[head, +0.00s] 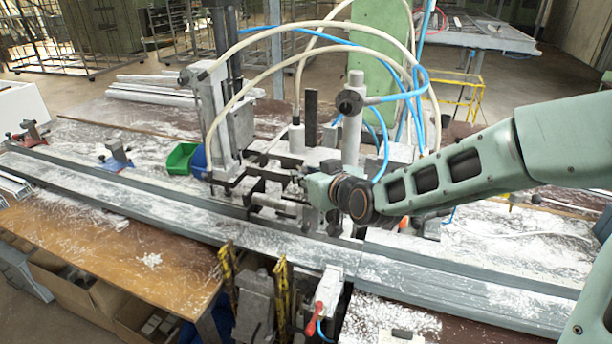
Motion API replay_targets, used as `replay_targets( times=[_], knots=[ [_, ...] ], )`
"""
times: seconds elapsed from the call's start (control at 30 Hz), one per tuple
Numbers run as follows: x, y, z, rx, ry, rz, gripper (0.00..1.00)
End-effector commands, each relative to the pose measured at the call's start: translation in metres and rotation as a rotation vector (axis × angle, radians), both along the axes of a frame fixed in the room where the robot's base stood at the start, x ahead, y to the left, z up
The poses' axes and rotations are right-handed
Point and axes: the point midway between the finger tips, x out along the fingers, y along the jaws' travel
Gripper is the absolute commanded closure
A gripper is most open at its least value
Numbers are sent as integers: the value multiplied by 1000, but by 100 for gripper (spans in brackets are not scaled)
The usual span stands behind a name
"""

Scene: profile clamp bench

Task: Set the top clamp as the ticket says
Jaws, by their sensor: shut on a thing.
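The clamp station (224,125) stands mid-bench, with upright cylinders, dark bars and hoses. I cannot tell for sure which part is the top clamp. My gripper (308,186) reaches in from the right, level with the dark clamp bars (262,192). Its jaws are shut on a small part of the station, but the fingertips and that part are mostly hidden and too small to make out. A long grey profile rail (150,205) runs along the bench below. No readable ticket shows; a small pale piece (402,333) lies at the bottom.
White hoses (300,28) and blue hoses (385,140) arch close above my arm. Green (181,158) and blue bins stand left of the station. A red-handled lever (316,318) sits at the front edge. White shavings cover the bench (90,235).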

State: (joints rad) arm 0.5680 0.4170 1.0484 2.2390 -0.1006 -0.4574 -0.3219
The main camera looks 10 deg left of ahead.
Motion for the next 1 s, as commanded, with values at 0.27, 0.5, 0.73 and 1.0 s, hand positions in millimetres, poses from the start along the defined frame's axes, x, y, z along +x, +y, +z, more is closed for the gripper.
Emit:
replay_targets(
  times=[0.27,0.5,0.73,1.0],
  knots=[
    [-3,-2,-23,-5,16,1,100],
    [-4,-2,-24,-7,20,0,70],
    [-3,-1,-21,-4,14,0,59],
    [-4,-3,-18,-3,10,-1,59]
  ],
)
